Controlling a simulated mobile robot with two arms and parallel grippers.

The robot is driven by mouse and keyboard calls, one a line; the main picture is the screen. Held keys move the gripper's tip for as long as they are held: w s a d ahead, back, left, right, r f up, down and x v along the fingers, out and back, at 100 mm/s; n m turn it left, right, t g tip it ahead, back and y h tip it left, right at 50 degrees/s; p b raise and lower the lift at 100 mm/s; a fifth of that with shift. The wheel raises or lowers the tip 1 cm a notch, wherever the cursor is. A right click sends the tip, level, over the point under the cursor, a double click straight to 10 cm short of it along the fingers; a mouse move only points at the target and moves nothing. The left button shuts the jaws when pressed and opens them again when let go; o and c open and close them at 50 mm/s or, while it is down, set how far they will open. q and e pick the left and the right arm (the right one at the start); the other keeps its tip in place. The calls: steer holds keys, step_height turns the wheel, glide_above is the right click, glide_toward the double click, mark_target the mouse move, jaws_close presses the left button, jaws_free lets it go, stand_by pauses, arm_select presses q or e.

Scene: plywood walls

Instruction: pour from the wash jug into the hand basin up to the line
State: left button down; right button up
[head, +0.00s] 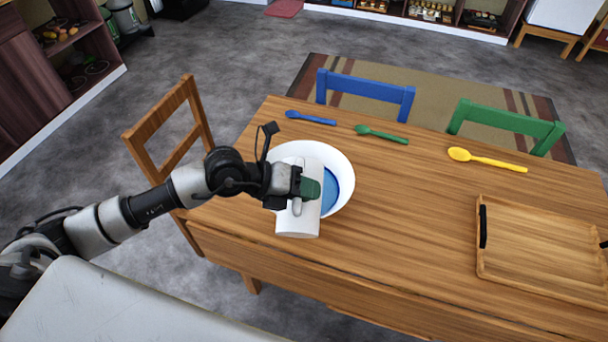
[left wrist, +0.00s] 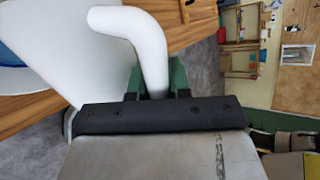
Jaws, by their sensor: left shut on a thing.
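The white wash jug (head: 302,222) is held by my left gripper (head: 308,188) over the near left side of the hand basin. In the left wrist view the jug's body (left wrist: 70,50) fills the upper left, and its curved white handle (left wrist: 150,45) runs down between the green fingers (left wrist: 153,82). The white hand basin (head: 345,172) stands on the table and has blue water (head: 330,190) in it. The jug and gripper hide part of the basin. The fill line and any stream from the jug cannot be made out. My right gripper is not in view.
The wooden table (head: 400,240) carries a blue spoon (head: 310,118), a green spoon (head: 381,134), a yellow spoon (head: 487,160) and a wooden tray (head: 540,250) at right. Chairs stand at the left and far side. The table between basin and tray is clear.

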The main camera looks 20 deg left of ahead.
arm_select(q)
steer(key=shift+w, duration=0.25)
stand_by(0.4)
